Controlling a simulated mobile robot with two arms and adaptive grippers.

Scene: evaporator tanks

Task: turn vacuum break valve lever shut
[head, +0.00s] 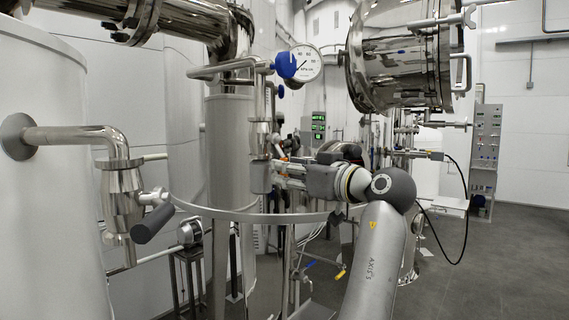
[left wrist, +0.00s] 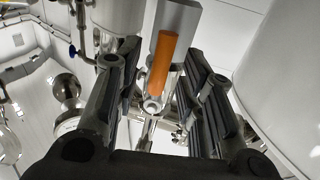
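An orange lever handle (left wrist: 163,62) shows in the left wrist view, in front of a grey metal body (left wrist: 176,22). It is in line with the gap between the fingers of my left gripper (left wrist: 160,95). The fingers are wide apart, with clear space on both sides of the handle, and I see no contact. In the head view my left gripper (head: 278,176) is at the steel valve pipe (head: 261,135) below the pressure gauge (head: 305,63). I cannot tell the lever clearly there. My right gripper is not in view.
A large pale tank (head: 45,190) with a steel pipe and a black-handled valve (head: 152,224) stands at the left. A curved metal rail (head: 235,215) runs below my gripper. A large steel vessel (head: 400,60) hangs at the upper right. The floor (head: 500,265) at the right is open.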

